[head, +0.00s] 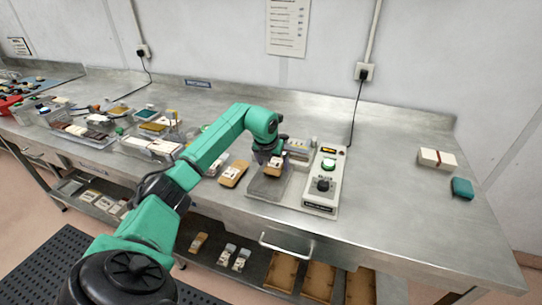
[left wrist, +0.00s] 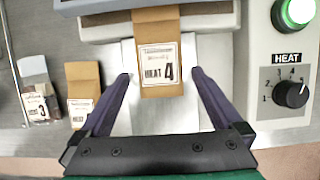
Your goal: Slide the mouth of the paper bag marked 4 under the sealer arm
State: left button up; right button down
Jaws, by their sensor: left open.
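The brown paper bag marked 4 (left wrist: 160,58) lies on the sealer's pale plate, its white label up. Its top end is at the grey sealer arm (left wrist: 95,6); I cannot tell whether the mouth is under it. My left gripper (left wrist: 160,77) is open, with one dark finger on each side of this bag and visible gaps between. In the head view the left gripper (head: 268,154) is over the sealer (head: 265,190) and partly covers the bag (head: 275,172). The sealer's control box (head: 321,197) is on the right. My right gripper is not in view.
A bag marked 3 (left wrist: 37,103) and a smaller brown bag (left wrist: 82,90) lie left of the sealer. A heat dial (left wrist: 290,94) and green light (left wrist: 296,13) are close on the right.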

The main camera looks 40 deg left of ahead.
pick_arm(q)
jog(key=b+v, duration=0.2)
jog(key=v, duration=1.2)
jog(key=shift+f, duration=0.1)
